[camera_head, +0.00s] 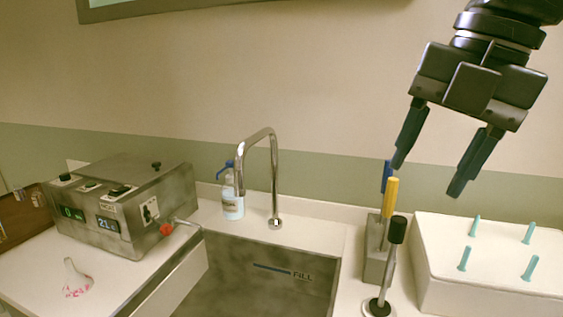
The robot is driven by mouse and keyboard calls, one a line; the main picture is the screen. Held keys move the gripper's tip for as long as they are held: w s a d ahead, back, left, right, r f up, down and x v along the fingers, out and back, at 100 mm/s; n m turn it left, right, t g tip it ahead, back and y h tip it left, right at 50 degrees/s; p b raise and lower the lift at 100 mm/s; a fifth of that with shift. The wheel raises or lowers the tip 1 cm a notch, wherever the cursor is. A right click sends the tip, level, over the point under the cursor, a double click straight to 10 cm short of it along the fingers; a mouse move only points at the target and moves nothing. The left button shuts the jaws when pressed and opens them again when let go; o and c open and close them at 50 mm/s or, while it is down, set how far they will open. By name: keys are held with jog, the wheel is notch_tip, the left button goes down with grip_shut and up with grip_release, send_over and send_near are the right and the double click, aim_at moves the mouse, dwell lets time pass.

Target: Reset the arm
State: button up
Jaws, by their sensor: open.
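My gripper (430,181) hangs at the upper right on my black arm. Its two dark fingers point down and stand apart, with nothing between them. It is in the air above the white box and the holder with coloured handles. It touches nothing that I can see.
Below stand a grey holder (375,262) with blue and yellow handles, a black-topped stick (390,270), and a white box (470,292) with several teal pegs. Left are a sink (255,290), faucet (274,180), bottle (232,207), metal machine (125,215) and small white funnel-like piece (75,277).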

jog(key=w+a+f+m+t+y, duration=0.2)
jog(key=a+m+y, duration=0.25)
jog(key=a, duration=0.25)
jog(key=w+a+f+m+t+y, duration=0.1)
jog(key=a+f+m+t+y, duration=0.15)
jog(key=a+y, duration=0.4)
notch_tip(320, 180, down, 8)
jog(key=d+m+t+h, duration=0.1)
jog(key=d+m+t, duration=0.1)
jog(key=m+t, duration=0.85)
jog(key=s+d+f+m+g+h, duration=0.1)
jog(key=s+d+f+m+h, duration=0.55)
jog(key=s+f, duration=0.35)
jog(key=s+d+f+m+h, duration=0.5)
jog(key=s+f+m, duration=0.3)
jog(key=s, duration=0.4)
jog(key=s+d+n+g, duration=0.1)
jog(key=s+d+n, duration=0.35)
jog(key=s, duration=1.05)
notch_tip(320, 180, down, 9)
jog(key=d+m+b, duration=0.1)
jog(key=b, duration=0.9)
jog(key=shift+h, duration=0.35)
jog(key=shift+w+f, duration=0.1)
